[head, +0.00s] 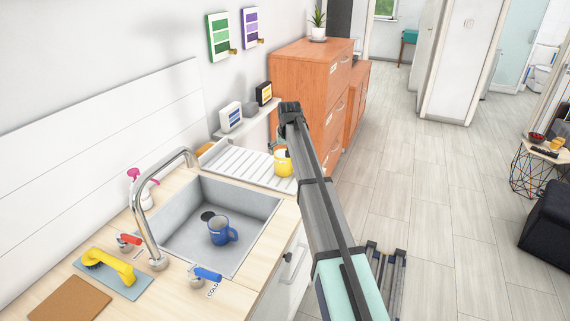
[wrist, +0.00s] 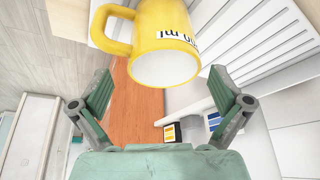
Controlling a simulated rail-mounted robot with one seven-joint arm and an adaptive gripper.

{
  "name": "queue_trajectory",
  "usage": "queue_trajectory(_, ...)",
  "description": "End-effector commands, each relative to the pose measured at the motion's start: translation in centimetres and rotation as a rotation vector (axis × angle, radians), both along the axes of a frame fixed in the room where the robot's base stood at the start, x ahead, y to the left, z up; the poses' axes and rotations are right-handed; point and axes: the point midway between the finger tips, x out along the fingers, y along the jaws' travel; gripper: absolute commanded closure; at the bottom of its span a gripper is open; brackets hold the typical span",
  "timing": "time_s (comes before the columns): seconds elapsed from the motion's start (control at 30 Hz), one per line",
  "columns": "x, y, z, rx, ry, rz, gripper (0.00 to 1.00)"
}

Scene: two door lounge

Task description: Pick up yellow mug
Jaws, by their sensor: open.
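The yellow mug (head: 283,163) stands at the right end of the white ribbed drainboard (head: 236,166) in the head view. In the wrist view the yellow mug (wrist: 165,40) fills the top middle. Its open mouth, handle at left and some black lettering show. My gripper (wrist: 160,88) is open and empty. Its two green fingers are spread left and right, and the mug is just beyond their tips. In the head view my arm reaches out above the drainboard, and its end hides most of the gripper.
A sink (head: 185,247) with a blue mug (head: 218,232) and a curved faucet (head: 141,208) lies nearer. A shelf (head: 243,126) with small boxes is on the wall behind the drainboard. An orange cabinet (head: 300,75) stands beyond.

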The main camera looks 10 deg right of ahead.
Motion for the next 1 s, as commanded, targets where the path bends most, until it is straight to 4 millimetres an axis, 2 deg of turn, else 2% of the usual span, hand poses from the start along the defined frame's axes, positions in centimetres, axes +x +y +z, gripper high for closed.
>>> queue_trajectory(0.27, 0.5, 0.1, -1.0, 0.000, 0.000, 0.000, 0.00)
queue_trajectory(0.63, 2.0, 0.4, -4.9, 0.000, 0.001, 0.000, 0.00)
queue_trajectory(0.87, 2.1, 0.4, -5.3, 0.000, -0.001, 0.000, 0.00)
queue_trajectory(0.9, 2.1, 0.4, -5.3, 0.000, -0.001, 0.000, 0.04)
queue_trajectory(0.97, 2.1, 0.4, -5.3, 0.000, -0.001, 0.000, 0.25)
queue_trajectory(1.0, 2.1, 0.4, -5.3, 0.000, -0.001, 0.000, 0.39)
